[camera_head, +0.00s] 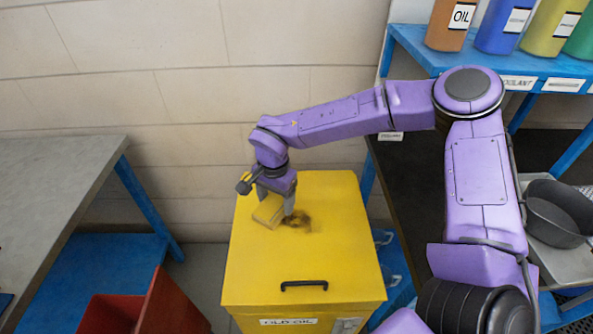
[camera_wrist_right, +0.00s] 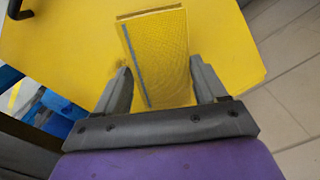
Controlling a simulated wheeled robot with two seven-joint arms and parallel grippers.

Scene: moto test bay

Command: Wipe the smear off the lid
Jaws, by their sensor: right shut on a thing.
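A yellow bin labelled OLD OIL has a flat yellow lid (camera_head: 255,262) with a dark handle near its front. A dark brown smear (camera_head: 298,220) lies on the lid, right of my right gripper (camera_head: 276,203) and partly covered by a fingertip. The right gripper points down and is shut on a yellow block-like sponge (camera_head: 266,213) at the lid. In the right wrist view the sponge (camera_wrist_right: 165,60) sits between the two fingers, with a grey stripe along one edge. I cannot tell whether it touches the lid. A bit of the smear (camera_wrist_right: 117,67) shows beside the left finger. My left gripper is out of view.
A grey-topped table (camera_head: 60,180) with blue legs stands at the left, and a red bin (camera_head: 150,305) at lower left. A blue shelf (camera_head: 425,50) with several bottles is at upper right. A dark pan (camera_head: 560,215) sits at the right. A block wall is behind the bin.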

